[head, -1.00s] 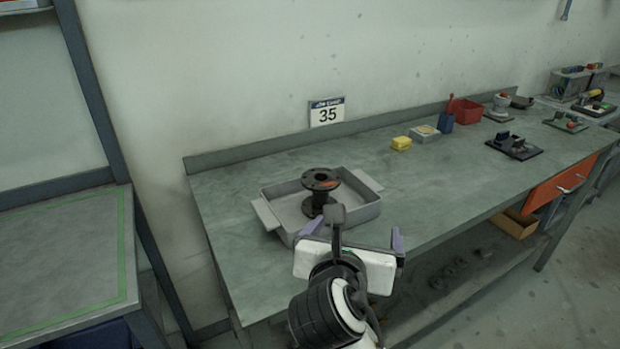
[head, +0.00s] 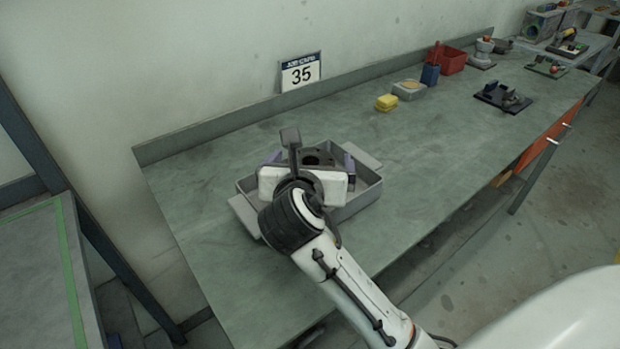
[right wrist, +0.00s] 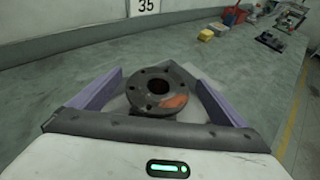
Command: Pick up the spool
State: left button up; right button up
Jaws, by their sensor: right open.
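The spool is a dark flanged piece standing upright in a grey tray (head: 364,194) on the bench. In the head view my right gripper (head: 310,155) covers most of it, and only part of its top flange (head: 318,157) shows. In the right wrist view the spool (right wrist: 157,90) shows its round top flange with bolt holes, a centre bore and an orange-red patch. My right gripper's two purple fingers (right wrist: 158,92) are open, one on each side of the flange, with visible gaps. The spool's lower part is hidden. My left gripper is not in view.
A yellow sponge-like block (head: 386,102), a small grey box (head: 409,90), a blue cup (head: 430,75) and a red bin (head: 451,61) stand farther right along the bench. A number 35 sign (head: 301,72) is at the wall. The bench (head: 200,215) left of the tray is clear.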

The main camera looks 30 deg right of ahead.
aim_at(312, 154)
jog(key=x, duration=0.4)
jog(key=shift+w+d+f, duration=0.15)
jog(key=shift+w+f, duration=0.1)
jog(key=shift+f, duration=0.15)
jog(key=c, duration=2.1)
jog(key=shift+w+r, duration=0.1)
jog(key=shift+r, duration=0.2)
jog(key=shift+c, duration=0.4)
